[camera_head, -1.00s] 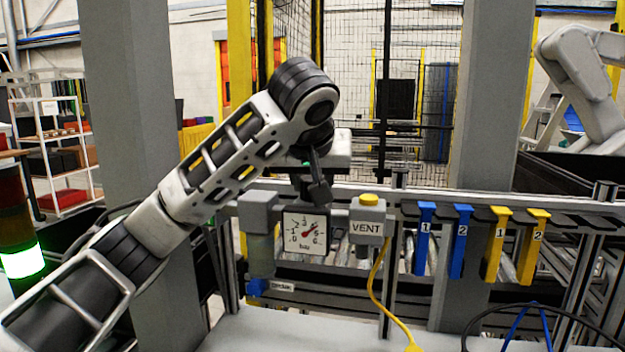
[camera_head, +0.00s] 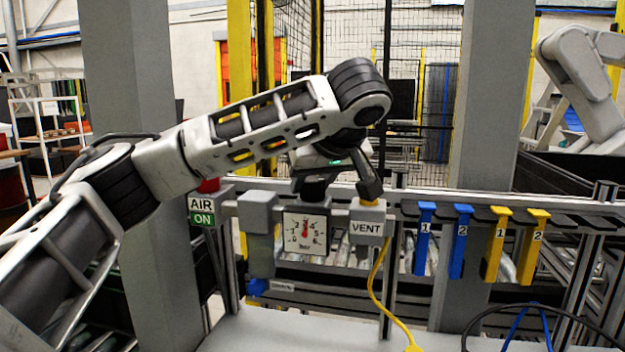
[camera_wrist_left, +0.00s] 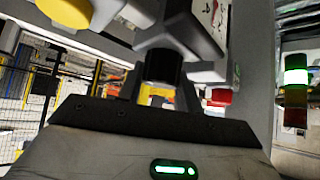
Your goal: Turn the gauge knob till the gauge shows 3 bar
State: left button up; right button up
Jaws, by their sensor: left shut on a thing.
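The pressure gauge (camera_head: 305,232) hangs on the rail in the head view, with a white dial marked in bar. Its red needle points almost straight up, close to the 3 mark; the exact reading is hard to tell at this size. The black gauge knob (camera_head: 314,190) stands on top of the gauge, and it also shows in the left wrist view (camera_wrist_left: 162,68). My left gripper (camera_head: 316,181) is above the gauge and shut on the knob, its body tilted. The fingertips are partly hidden by the arm and gripper body. My right gripper is in neither view.
The VENT box (camera_head: 366,229) is close at the right, its yellow button partly covered by a dark gripper part. The AIR ON sign (camera_head: 202,211) is at the left. Blue hooks (camera_head: 425,240) and yellow hooks (camera_head: 497,245) hang farther right. A yellow cable (camera_head: 376,290) runs down from VENT.

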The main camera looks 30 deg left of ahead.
pick_arm(q)
jog(key=o, duration=1)
jog(key=shift+d, duration=0.1)
jog(key=v, duration=1.6)
jog(key=shift+b, duration=0.45)
